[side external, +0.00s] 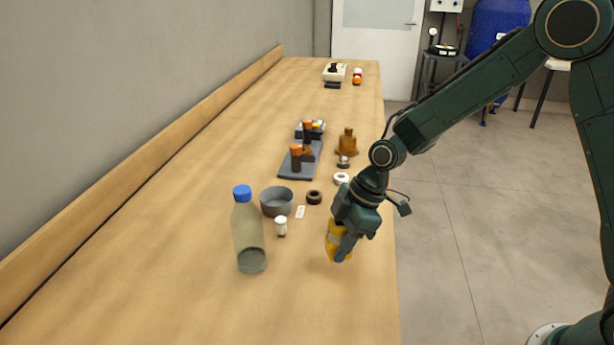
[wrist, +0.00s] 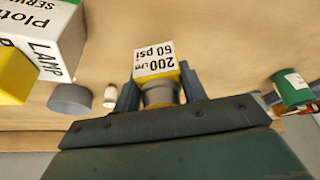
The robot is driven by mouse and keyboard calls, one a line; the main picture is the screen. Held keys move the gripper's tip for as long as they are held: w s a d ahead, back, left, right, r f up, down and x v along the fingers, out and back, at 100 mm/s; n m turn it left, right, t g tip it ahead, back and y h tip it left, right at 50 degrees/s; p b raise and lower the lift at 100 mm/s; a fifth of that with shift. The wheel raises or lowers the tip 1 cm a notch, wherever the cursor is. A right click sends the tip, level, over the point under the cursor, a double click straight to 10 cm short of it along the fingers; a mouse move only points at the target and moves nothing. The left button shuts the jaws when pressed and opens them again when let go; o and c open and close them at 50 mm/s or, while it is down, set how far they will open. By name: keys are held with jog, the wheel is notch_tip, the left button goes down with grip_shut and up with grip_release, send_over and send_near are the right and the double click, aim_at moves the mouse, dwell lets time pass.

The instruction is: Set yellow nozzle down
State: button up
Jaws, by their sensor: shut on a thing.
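The yellow nozzle (side external: 333,240) is between the fingers of my gripper (side external: 341,250), low over the near right part of the wooden table. My gripper is shut on it. In the wrist view the nozzle (wrist: 156,64) shows a white face printed "200 LPM 60 psi" with yellow at its edge, and a finger lies on each side of it. The fingers and wrist hide part of the nozzle. I cannot tell whether its lower end touches the table.
A bottle with a blue cap (side external: 249,235), a small white-capped jar (side external: 281,227), a grey bowl (side external: 277,203) and a black ring (side external: 314,197) stand left of my gripper. A dark tray (side external: 285,172) and a brown bell-shaped part (side external: 347,143) are farther back. Bare table lies in front.

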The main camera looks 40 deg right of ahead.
jog(key=shift+f, duration=2.05)
jog(key=shift+f, duration=0.15)
jog(key=o, duration=1.1)
jog(key=shift+v, duration=6.15)
jog(key=shift+s, duration=0.1)
